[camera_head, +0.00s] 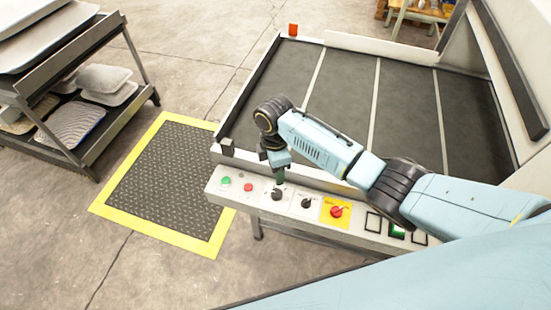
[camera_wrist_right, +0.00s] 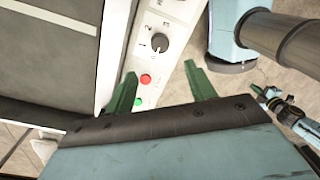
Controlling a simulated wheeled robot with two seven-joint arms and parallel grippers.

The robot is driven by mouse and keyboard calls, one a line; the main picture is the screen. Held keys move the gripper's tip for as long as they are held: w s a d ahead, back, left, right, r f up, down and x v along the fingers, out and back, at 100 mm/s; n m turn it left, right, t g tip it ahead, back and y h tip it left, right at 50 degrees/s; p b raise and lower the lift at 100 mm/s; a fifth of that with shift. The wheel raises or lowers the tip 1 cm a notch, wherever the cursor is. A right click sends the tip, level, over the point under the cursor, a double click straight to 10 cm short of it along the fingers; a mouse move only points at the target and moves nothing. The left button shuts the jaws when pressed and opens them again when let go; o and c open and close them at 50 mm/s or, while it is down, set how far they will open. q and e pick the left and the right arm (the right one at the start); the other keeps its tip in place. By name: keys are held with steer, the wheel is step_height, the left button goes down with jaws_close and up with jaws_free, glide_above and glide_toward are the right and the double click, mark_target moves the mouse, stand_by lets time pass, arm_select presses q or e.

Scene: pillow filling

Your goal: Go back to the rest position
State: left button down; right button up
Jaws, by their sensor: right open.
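My right gripper (camera_head: 279,178) hangs over the control panel (camera_head: 213,187) at the front of the dark-topped machine, close to the left black knob (camera_head: 277,194). In the wrist view its two green fingers (camera_wrist_right: 160,76) are spread apart with nothing between them. The green button (camera_wrist_right: 138,101), the red button (camera_wrist_right: 146,79) and a black knob (camera_wrist_right: 159,43) show beyond the fingers. My left gripper is outside the head view. A small blue and black part (camera_wrist_right: 285,110) at the wrist view's right edge may be it, but its jaws are unclear.
The panel also carries a second black knob (camera_head: 307,202) and a red switch on a yellow plate (camera_head: 336,211). A rack (camera_head: 95,128) with pillows stands at left. A yellow-edged mat (camera_head: 160,180) lies on the floor. The dark machine bed (camera_head: 345,90) is empty.

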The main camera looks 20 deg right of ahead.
step_height(320, 180, up, 2)
steer(key=shift+r, duration=0.1)
stand_by(0.5)
